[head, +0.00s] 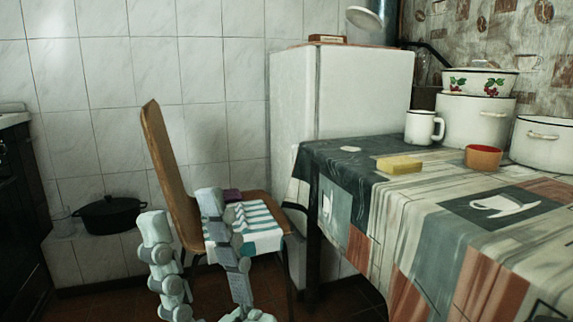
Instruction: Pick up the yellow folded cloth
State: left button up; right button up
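The yellow folded cloth (400,164) lies flat as a small block on the patterned tablecloth, near the table's far left part. The gripper's lower part is cut off by the bottom edge.
The table (465,250) carries a white mug (424,127), an orange bowl (483,158) and white pots (475,117) behind and right of the cloth. A wooden chair (168,170) with a striped cloth (255,222) stands left of the table. A black pot (110,214) sits far left.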

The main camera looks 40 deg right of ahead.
aim_at(401, 165)
jog(key=i+z, duration=0.3)
jog(key=z, duration=0.15)
jog(key=i+j+z, duration=0.15)
jog(key=i+z, duration=0.15)
jog(key=z, duration=0.2)
jog(key=i+j+z, duration=0.25)
jog(key=z, duration=0.2)
jog(key=i+j+z, duration=0.1)
jog(key=z, duration=0.3)
jog(key=i+j+z, duration=0.1)
jog(key=z, duration=0.3)
jog(key=i+j+z, duration=0.1)
jog(key=z, duration=0.3)
jog(key=j+z, duration=0.35)
jog(key=i+l, duration=0.05)
jog(key=l, duration=0.05)
